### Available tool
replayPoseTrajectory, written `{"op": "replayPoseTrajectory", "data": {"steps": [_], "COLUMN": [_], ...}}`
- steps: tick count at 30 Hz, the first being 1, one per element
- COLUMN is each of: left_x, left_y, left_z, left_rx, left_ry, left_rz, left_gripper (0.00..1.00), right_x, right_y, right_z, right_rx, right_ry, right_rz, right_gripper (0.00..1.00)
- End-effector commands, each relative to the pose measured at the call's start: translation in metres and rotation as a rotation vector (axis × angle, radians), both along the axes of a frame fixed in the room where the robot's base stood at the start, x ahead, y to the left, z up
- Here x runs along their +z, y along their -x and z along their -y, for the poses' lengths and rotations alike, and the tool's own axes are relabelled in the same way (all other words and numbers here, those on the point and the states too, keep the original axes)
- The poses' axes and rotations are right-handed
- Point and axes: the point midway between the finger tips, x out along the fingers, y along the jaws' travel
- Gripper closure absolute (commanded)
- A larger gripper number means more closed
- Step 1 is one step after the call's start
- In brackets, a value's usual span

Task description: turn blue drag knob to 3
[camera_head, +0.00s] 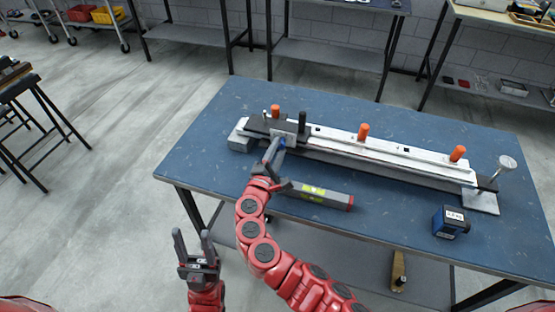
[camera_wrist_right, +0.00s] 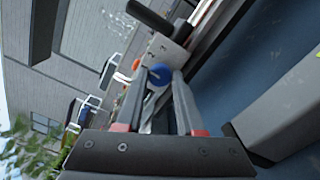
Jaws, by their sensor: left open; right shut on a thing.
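The blue drag knob (camera_wrist_right: 159,75) sits on a grey metal plate (camera_wrist_right: 168,52) on the carriage of a long rail fixture (camera_head: 330,148) on the blue table. My right gripper (camera_head: 277,143) reaches the knob at the fixture's left end. In the right wrist view its fingers (camera_wrist_right: 163,88) are closed on the knob's two sides. The knob's scale and its numbers cannot be read. My left gripper (camera_head: 194,243) is open and empty, in front of the table at the lower left, with its fingers pointing up.
Orange knobs (camera_head: 363,131) and a black handle (camera_head: 302,121) stand up from the fixture. A grey bar with a yellow-green label (camera_head: 318,195) lies close to my right arm. A small blue box (camera_head: 449,222) stands at the right. The table's left part (camera_head: 205,140) is clear.

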Motion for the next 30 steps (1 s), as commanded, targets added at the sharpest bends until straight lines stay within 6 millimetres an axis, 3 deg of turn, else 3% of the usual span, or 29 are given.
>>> {"op": "replayPoseTrajectory", "data": {"steps": [1, 15, 30], "left_x": [-0.018, -0.098, -0.16], "left_y": [0.0, 0.0, 0.0], "left_z": [0.0, 0.0, 0.0], "left_rx": [0.0, 0.0, 0.0], "left_ry": [0.0, 0.0, 0.0], "left_rz": [0.0, 0.0, 0.0], "left_gripper": [0.5, 0.5, 0.5], "right_x": [-0.009, -0.009, -0.005], "right_y": [0.0, 0.0, 0.0], "right_z": [0.001, 0.0, -0.001], "right_rx": [-0.001, -0.001, 0.003], "right_ry": [-0.043, -0.469, -0.835], "right_rz": [0.014, 0.153, 0.271], "right_gripper": [1.0, 1.0, 1.0]}}
